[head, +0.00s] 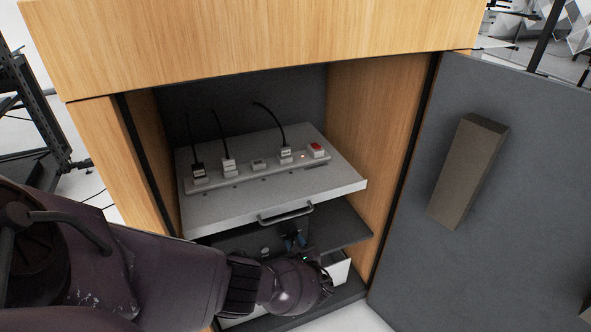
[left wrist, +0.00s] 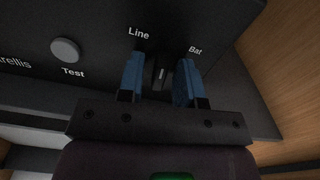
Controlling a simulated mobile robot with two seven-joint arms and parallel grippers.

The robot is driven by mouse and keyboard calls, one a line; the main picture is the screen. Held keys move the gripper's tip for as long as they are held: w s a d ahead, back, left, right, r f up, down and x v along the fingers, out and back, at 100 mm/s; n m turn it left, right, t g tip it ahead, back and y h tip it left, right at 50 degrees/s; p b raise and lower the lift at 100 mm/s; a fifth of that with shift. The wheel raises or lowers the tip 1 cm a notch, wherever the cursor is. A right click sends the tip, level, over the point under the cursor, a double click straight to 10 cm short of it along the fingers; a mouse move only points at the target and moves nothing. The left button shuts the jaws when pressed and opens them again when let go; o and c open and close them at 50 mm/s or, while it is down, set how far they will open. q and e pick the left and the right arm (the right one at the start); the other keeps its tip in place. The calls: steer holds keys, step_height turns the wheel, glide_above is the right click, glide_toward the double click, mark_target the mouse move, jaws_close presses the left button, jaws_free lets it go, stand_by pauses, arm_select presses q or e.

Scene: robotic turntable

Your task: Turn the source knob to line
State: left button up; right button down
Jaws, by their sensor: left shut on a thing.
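The source knob (left wrist: 161,74) is a dark knob with a short white mark, on a black panel (left wrist: 98,25) in the left wrist view. The label "Line" is above it to the left and "Bat" above it to the right. The mark runs roughly up the picture, and I cannot tell exactly which label it points to. My left gripper (left wrist: 160,75) has its blue fingers on both sides of the knob, shut on it. In the head view my left gripper (head: 295,242) is at the dark unit below the drawer, and the knob is hidden there. My right gripper is not in view.
A round grey knob (left wrist: 65,50) labelled "Test" is left on the panel. Above the unit, a pulled-out grey drawer (head: 345,180) with a handle (head: 286,213) carries a power strip (head: 240,173) with plugs. Wooden cabinet walls (head: 370,130) and an open grey door (head: 490,220) bound the space.

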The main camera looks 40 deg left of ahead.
arm_select(q)
steer(key=n, duration=0.4)
steer(key=shift+s+f, duration=0.15)
steer(key=shift+n+b, duration=0.45)
steer(key=shift+n, duration=1.15)
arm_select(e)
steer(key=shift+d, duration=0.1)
arm_select(q)
steer(key=o, duration=0.6)
steer(key=shift+c, duration=0.2)
